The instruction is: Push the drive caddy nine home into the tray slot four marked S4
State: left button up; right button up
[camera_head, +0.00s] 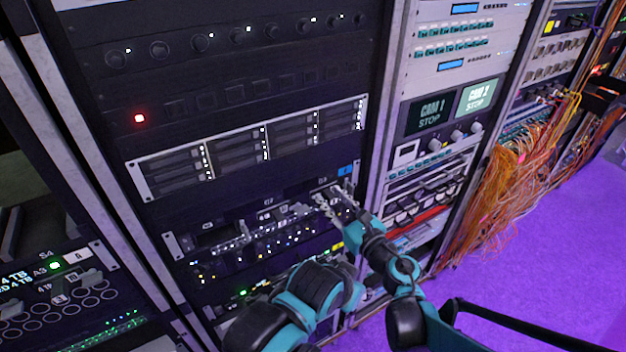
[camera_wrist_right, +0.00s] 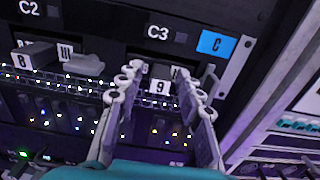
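Caddy nine (camera_wrist_right: 160,86), a small grey block marked 9, sits at the bay labelled C3 in the right wrist view. My right gripper (camera_wrist_right: 158,82) has its two fingers spread on either side of this caddy, with a gap visible at the right; I cannot tell whether the left finger touches it. In the head view my right gripper (camera_head: 333,197) reaches the lower part of the middle rack, and the caddy is too small to make out there. The S4 label (camera_head: 46,254) stands beside a white 4 tile (camera_head: 78,257) on the left rack; its slot is not clear. My left gripper is not in view.
Another grey caddy marked 8 (camera_wrist_right: 35,53) sits at the bay labelled C2. A light rack post (camera_head: 110,190) separates the left and middle racks. Orange cables (camera_head: 515,180) hang at the right. Purple floor (camera_head: 540,240) is open at lower right.

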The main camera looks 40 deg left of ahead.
grip_shut()
jog(key=shift+d, duration=0.1)
jog(key=shift+v, duration=0.8)
jog(key=shift+s+d+r, duration=0.1)
jog(key=shift+d, duration=0.05)
jog(key=v, duration=1)
dwell(0.4)
jog(key=shift+v, duration=1.95)
